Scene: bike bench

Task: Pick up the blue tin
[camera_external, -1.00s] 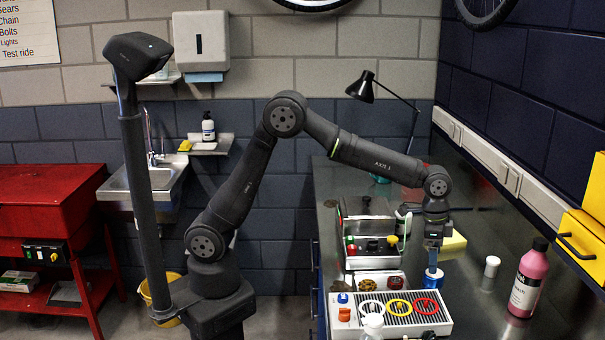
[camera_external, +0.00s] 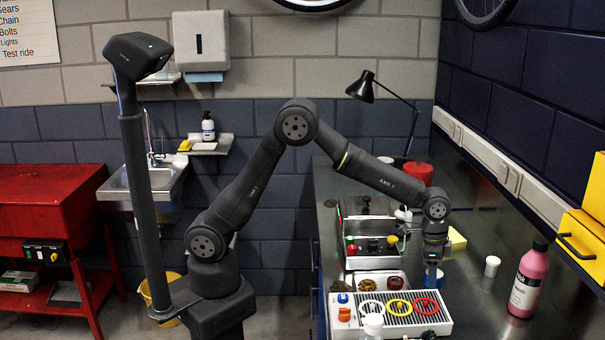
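My gripper (camera_external: 433,268) points straight down just behind the right part of the grey ribbed tray (camera_external: 444,325). A small patch of blue shows at its fingertips, low over the bench. I cannot tell whether this is the blue tin or part of the gripper, nor whether the fingers are open or shut. A small blue piece (camera_external: 343,298) sits at the tray's left end; its kind is too small to make out.
The tray carries white, yellow and red rings (camera_external: 425,306). A white bottle (camera_external: 373,325) stands in front. A metal box with coloured knobs (camera_external: 374,262) is behind the tray. A pink bottle (camera_external: 528,281) and a white cylinder (camera_external: 491,267) stand to the right, with clear bench around them.

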